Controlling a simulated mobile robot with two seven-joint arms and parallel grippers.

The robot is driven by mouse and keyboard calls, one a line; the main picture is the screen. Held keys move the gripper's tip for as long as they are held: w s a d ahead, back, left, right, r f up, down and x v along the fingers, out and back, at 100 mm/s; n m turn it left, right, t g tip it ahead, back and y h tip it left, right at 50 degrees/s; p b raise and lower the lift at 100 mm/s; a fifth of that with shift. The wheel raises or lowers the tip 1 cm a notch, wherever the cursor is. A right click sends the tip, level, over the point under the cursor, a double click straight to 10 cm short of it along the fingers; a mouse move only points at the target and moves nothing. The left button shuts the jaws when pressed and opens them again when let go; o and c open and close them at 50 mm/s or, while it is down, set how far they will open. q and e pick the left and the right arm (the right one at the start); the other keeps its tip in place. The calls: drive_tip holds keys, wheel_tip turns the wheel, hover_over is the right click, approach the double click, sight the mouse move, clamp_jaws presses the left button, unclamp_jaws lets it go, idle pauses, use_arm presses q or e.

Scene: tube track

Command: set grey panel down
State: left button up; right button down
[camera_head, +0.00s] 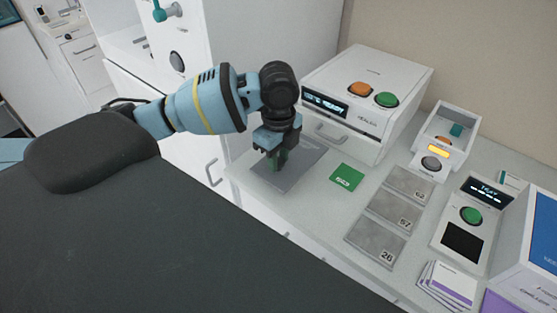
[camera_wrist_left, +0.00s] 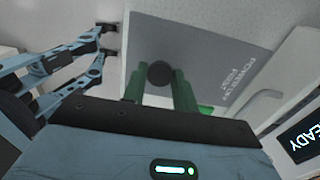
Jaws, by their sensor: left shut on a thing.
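The grey panel (camera_head: 291,172) is a flat plate with printed lettering and a dark round knob; the left wrist view shows it large (camera_wrist_left: 195,55), with the knob (camera_wrist_left: 160,75) between my green fingers. My left gripper (camera_head: 276,165) points down and is shut on the knob of the panel. In the head view the panel lies flat at or just above the counter's left front part, in front of the white drawer unit. I cannot tell whether it touches the counter. My right gripper is not in view.
The white unit (camera_head: 365,85) with orange and green buttons stands behind the panel. A green card (camera_head: 347,177) lies to its right, then grey numbered plates (camera_head: 378,240) and a device with a green button (camera_head: 465,225). The counter's front edge is close to the panel.

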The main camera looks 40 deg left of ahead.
use_arm(q)
drive_tip(key=shift+w+a, duration=0.5)
drive_tip(key=shift+w, duration=0.2)
drive_tip(key=shift+w+a+f, duration=0.1)
drive_tip(key=shift+w+f, duration=0.05)
drive_tip(key=shift+f, duration=1.7)
drive_tip(key=shift+f, duration=0.15)
drive_tip(key=o, duration=1.1)
drive_tip(key=shift+c, duration=0.2)
wheel_tip(320, 180, up, 12)
